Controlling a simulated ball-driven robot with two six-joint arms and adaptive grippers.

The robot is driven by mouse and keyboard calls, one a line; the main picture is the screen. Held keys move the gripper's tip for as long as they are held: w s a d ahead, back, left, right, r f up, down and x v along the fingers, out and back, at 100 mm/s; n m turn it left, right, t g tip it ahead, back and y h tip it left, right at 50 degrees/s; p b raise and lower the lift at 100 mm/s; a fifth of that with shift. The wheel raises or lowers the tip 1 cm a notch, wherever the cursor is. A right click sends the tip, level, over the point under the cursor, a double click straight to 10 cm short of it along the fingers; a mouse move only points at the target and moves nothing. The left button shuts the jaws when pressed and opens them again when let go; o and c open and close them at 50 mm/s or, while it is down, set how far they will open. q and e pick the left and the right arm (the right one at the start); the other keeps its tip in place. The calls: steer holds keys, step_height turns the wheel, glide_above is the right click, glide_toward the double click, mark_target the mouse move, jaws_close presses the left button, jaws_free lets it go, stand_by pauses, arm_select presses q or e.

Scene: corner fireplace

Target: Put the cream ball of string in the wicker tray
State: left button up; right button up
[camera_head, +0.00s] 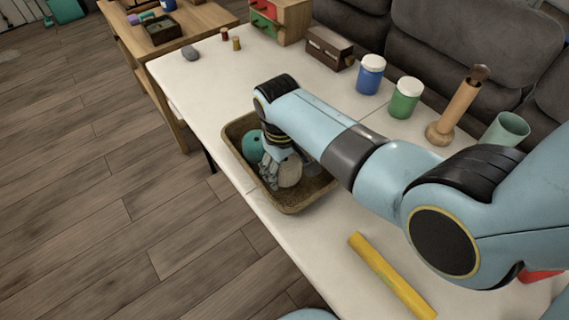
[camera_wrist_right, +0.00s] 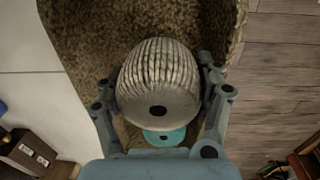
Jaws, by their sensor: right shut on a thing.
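The cream ball of string (camera_head: 290,171) is in my right gripper (camera_head: 275,172), low over the wicker tray (camera_head: 290,204) and within its rim in the head view. In the right wrist view the ball (camera_wrist_right: 158,80) sits between the two fingers of the gripper (camera_wrist_right: 160,95), which is shut on it. The tray's woven floor (camera_wrist_right: 90,40) lies behind the ball; I cannot tell whether the ball touches it. A teal ball (camera_head: 252,144) is also in the tray, partly hidden by the gripper; it shows in the wrist view (camera_wrist_right: 165,137). My left gripper is not in view.
The tray stands near the front edge of the white table (camera_head: 195,90). A blue jar (camera_head: 370,75), a green jar (camera_head: 405,98) and a brown box (camera_head: 329,47) stand farther back. A yellow stick (camera_head: 390,275) lies right of the tray. A grey stone (camera_head: 190,53) lies at the far left.

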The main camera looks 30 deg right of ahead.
steer(key=shift+w+d+f+b, duration=0.1)
steer(key=shift+f+b, duration=0.25)
steer(key=shift+f, duration=0.55)
steer(key=o, duration=1.3)
steer(key=shift+o, duration=0.2)
steer(key=shift+r, duration=0.15)
steer(key=r, duration=0.8)
steer(key=a+r, duration=0.1)
steer(key=r, duration=0.2)
steer(key=shift+r, duration=0.4)
